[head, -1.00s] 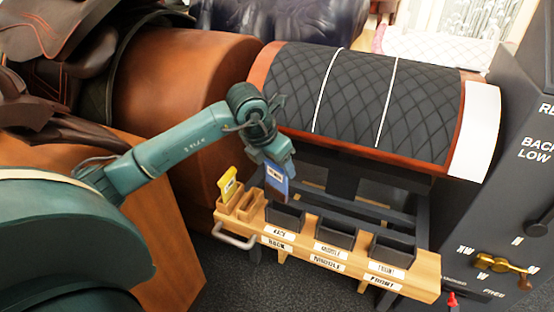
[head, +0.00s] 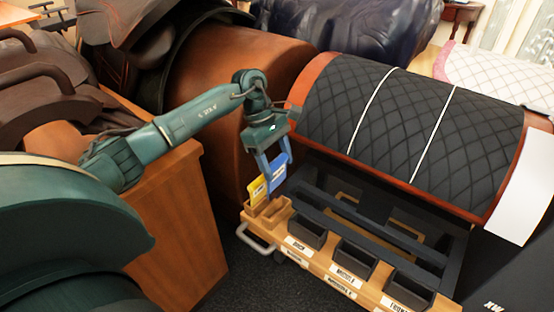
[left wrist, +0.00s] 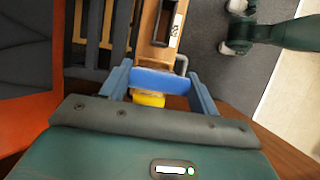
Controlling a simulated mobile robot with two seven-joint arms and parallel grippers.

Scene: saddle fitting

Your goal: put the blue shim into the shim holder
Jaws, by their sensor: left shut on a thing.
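My left gripper (head: 270,160) is shut on the blue shim (head: 279,174) and holds it upright with its lower edge just above the wooden shim holder (head: 277,216). The yellow shim (head: 258,191) stands in the holder's left part, close beside the blue one. In the left wrist view the blue shim (left wrist: 160,82) spans between both fingers, with the yellow shim (left wrist: 148,99) right beside it. I cannot tell whether the two touch. The slot under the blue shim is partly hidden. My right gripper is not in view.
The holder sits at the left end of a wooden rack with several labelled black bins (head: 353,260) and a metal handle (head: 256,238). A quilted black pad (head: 420,125) on a stand lies behind. A brown wooden cabinet (head: 175,225) stands at left.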

